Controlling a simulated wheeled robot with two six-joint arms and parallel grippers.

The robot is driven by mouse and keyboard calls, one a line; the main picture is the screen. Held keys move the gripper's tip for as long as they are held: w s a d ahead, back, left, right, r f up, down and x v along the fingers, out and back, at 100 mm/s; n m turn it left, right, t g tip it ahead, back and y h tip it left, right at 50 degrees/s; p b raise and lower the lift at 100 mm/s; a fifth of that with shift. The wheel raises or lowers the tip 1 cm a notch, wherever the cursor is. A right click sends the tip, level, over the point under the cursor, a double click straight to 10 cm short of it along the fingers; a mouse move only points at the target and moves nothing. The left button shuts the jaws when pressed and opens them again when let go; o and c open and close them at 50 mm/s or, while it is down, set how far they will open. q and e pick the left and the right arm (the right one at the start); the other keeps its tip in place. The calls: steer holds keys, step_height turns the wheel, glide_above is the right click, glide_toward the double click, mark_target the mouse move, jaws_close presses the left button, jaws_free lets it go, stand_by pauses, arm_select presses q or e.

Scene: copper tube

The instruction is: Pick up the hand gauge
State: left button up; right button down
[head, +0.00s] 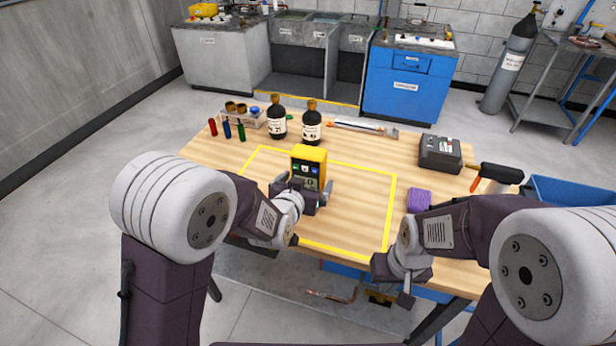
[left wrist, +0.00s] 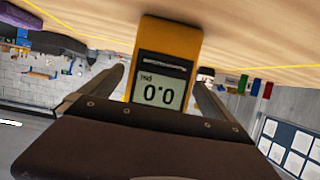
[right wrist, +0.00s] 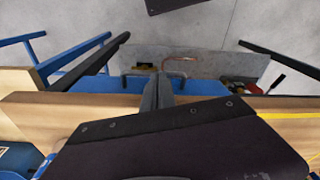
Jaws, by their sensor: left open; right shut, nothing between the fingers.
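The hand gauge (head: 309,158) is a yellow upright block with a dark front and a small display, within the yellow outline on the wooden table. In the left wrist view the gauge (left wrist: 168,45) shows upside down, its display reading 0.0. My left gripper (head: 304,187) is open, with one finger on each side of the gauge. The left wrist view shows gaps between the fingers (left wrist: 158,88) and its sides. The gauge's lower part is hidden behind the gripper in the head view. My right gripper (head: 404,297) is shut and empty by the table's front edge; its fingers (right wrist: 158,92) are together.
Two dark bottles (head: 311,124) (head: 277,118), small coloured vials (head: 227,129) and a tray (head: 243,117) stand at the back left. A dark box (head: 440,152), a torch-like tool (head: 497,176) and a purple block (head: 419,199) are at right. The outlined area right of the gauge is clear.

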mark_target(309, 170)
arm_select(q)
steer(key=shift+x, duration=1.15)
steer(key=shift+s, duration=0.1)
steer(key=c, duration=0.4)
steer(key=shift+r, duration=0.1)
steer(key=c, duration=1.6)
steer(key=shift+r, duration=0.4)
steer(key=r, duration=0.1)
steer(key=r+p, duration=0.1)
steer(key=r, duration=0.2)
steer(key=shift+s+d+r, duration=0.1)
steer(key=shift+s+d, duration=0.2)
steer(key=shift+s+d+r+p, duration=0.65)
steer(key=shift+s+d+r, duration=0.35)
steer(key=shift+s, duration=0.5)
steer(key=shift+s+d+r+p, duration=0.65)
steer(key=shift+s+d+r, duration=0.35)
steer(key=shift+s, duration=0.5)
steer(key=shift+s+d+r+p, duration=0.65)
steer(key=shift+s+d+r, duration=0.35)
steer(key=shift+s, duration=0.5)
